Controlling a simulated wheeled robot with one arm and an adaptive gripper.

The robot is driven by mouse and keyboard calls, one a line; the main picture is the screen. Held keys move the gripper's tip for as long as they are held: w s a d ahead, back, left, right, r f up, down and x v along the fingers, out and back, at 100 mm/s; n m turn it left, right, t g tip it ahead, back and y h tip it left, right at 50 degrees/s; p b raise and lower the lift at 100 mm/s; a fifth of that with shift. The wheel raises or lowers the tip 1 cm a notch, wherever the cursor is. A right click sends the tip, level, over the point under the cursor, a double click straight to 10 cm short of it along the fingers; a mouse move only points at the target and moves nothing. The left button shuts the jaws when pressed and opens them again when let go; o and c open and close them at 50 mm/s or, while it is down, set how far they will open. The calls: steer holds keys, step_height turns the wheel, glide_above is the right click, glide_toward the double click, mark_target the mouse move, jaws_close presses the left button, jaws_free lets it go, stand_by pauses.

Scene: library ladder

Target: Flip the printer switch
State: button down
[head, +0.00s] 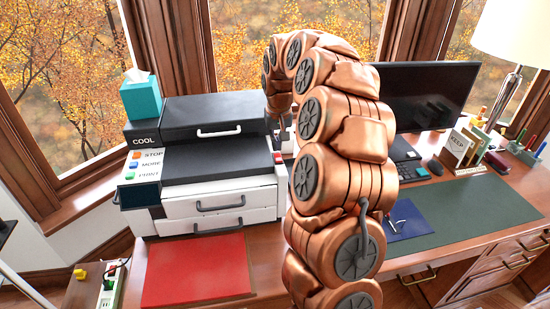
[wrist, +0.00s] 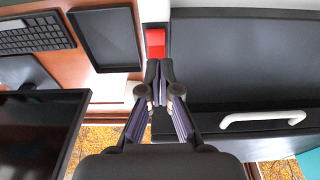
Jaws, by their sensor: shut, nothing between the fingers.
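The printer (head: 215,165) is a large black and white machine on the desk, left of centre in the head view. A red switch (wrist: 155,42) sits on a white strip at its side edge in the wrist view. The switch also shows as a small red patch at the printer's right edge in the head view (head: 278,158). My gripper (wrist: 159,70) is shut and empty. In the wrist view its tips lie just below the switch; I cannot tell whether they touch. In the head view my arm partly hides the gripper.
A monitor (head: 430,95) and a keyboard (wrist: 35,35) stand beside the printer. A black tray (wrist: 106,38) lies close to the switch in the wrist view. A teal tissue box (head: 141,98) sits on the printer. A red mat (head: 197,270) lies in front.

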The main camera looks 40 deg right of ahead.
mark_target(277, 154)
steer(key=shift+w+d+f, duration=0.2)
steer(key=shift+d, duration=0.1)
steer(key=shift+d, duration=0.1)
steer(key=shift+s+a+f, duration=0.15)
steer(key=shift+a+f, duration=0.1)
steer(key=shift+a, duration=0.05)
stand_by(0.5)
steer(key=shift+d+f+b, duration=0.25)
steer(key=shift+f+b, duration=0.35)
steer(key=shift+f, duration=0.15)
steer(key=shift+f, duration=0.3)
stand_by(0.4)
steer(key=shift+a+r, duration=0.15)
steer(key=shift+r, duration=0.05)
steer(key=shift+r+p, duration=0.3)
steer(key=shift+r, duration=3.1)
